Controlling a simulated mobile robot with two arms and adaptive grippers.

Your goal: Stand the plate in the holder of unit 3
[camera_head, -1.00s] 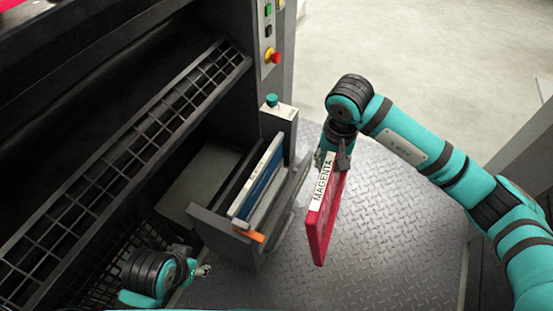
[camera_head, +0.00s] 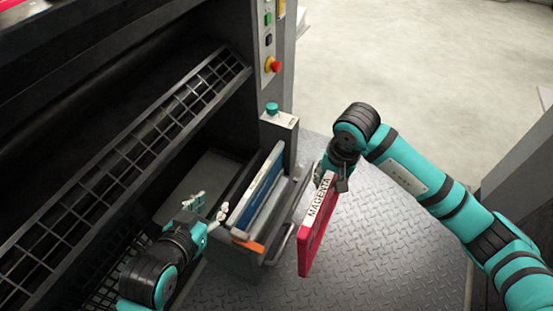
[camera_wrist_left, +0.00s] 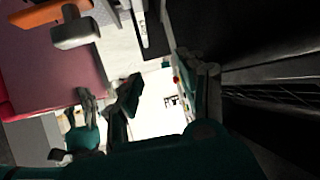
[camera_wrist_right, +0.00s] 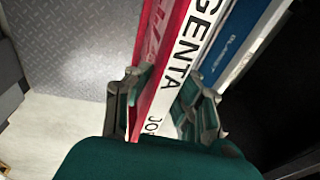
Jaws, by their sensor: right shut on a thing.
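The magenta plate (camera_head: 309,240) is red with a white "MAGENTA" label along its top edge. It hangs upright, held by my right gripper (camera_head: 333,178), to the right of the holder and apart from it. The right wrist view (camera_wrist_right: 150,70) shows the label between the fingers. The grey holder (camera_head: 287,205) at the press's side carries a blue plate (camera_head: 259,188) with a pale top edge. My left gripper (camera_head: 210,208) is open and empty at the holder's left, close to its near end. The unit's number cannot be read.
A green button (camera_head: 272,108) tops a post behind the holder. A red knob (camera_head: 274,65) is on the press's panel. An orange piece (camera_head: 247,245) is at the holder's near end. A black grate (camera_head: 120,165) lies left. The metal floor (camera_head: 385,240) is clear.

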